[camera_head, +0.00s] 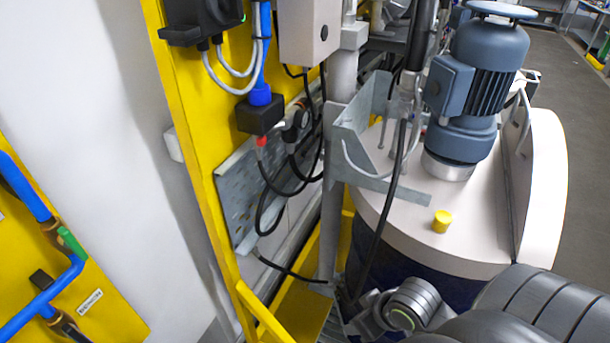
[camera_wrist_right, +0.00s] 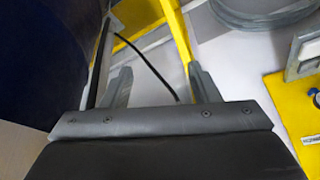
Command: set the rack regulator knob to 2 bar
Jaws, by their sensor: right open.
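A perforated grey metal plate (camera_head: 240,190) is fixed to the yellow rack (camera_head: 190,90) in the head view. On it are small fittings with black hoses and a round dark part with an orange edge (camera_head: 300,117), which may be the regulator and its knob. It is too small to read any scale or bar setting. My right arm comes in at the lower right of the head view, low beside the drum and well below the plate. My right gripper (camera_wrist_right: 158,80) is open and empty in the right wrist view. My left gripper is out of view.
A lidded drum (camera_head: 400,225) with a blue-grey motor (camera_head: 475,85) stands right of the rack. A black hose (camera_wrist_right: 150,65) hangs ahead of my right fingers, with a yellow bar (camera_wrist_right: 178,30) close by. A grey coil (camera_wrist_right: 255,12) lies beyond.

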